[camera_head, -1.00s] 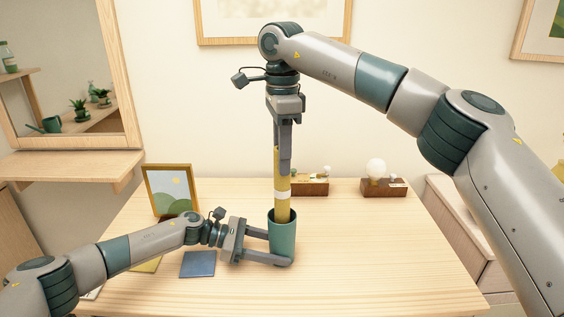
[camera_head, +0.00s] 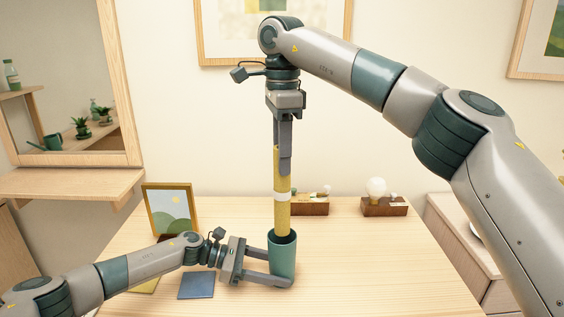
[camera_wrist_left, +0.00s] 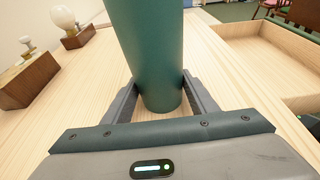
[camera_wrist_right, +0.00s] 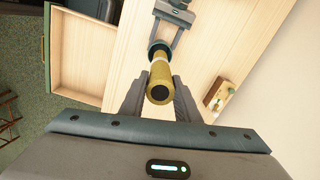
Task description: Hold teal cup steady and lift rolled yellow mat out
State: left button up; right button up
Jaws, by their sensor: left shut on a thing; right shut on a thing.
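The teal cup (camera_head: 283,262) stands upright on the table. My left gripper (camera_head: 280,274) comes in low from the left and is shut around the cup's lower part; in the left wrist view the cup (camera_wrist_left: 150,50) stands between both fingers. The rolled yellow mat (camera_head: 282,216), with a white band around it, stands upright above the cup, its lower end hidden inside the rim. My right gripper (camera_head: 283,160) points down and is shut on the mat's upper part. In the right wrist view the mat's hollow end (camera_wrist_right: 159,93) shows between the fingers.
A blue square (camera_head: 197,285) lies near my left arm, with a framed picture (camera_head: 170,211) behind it. Two wooden blocks (camera_head: 312,207) (camera_head: 384,207), the right one with a bulb (camera_head: 376,188), stand at the back. The table's right side (camera_head: 400,265) is clear.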

jog(key=shift+r, duration=0.95)
pick_arm(q)
jog(key=o, duration=1.1)
jog(key=v, duration=1.2)
pick_arm(e)
jog(key=shift+s+f, duration=0.1)
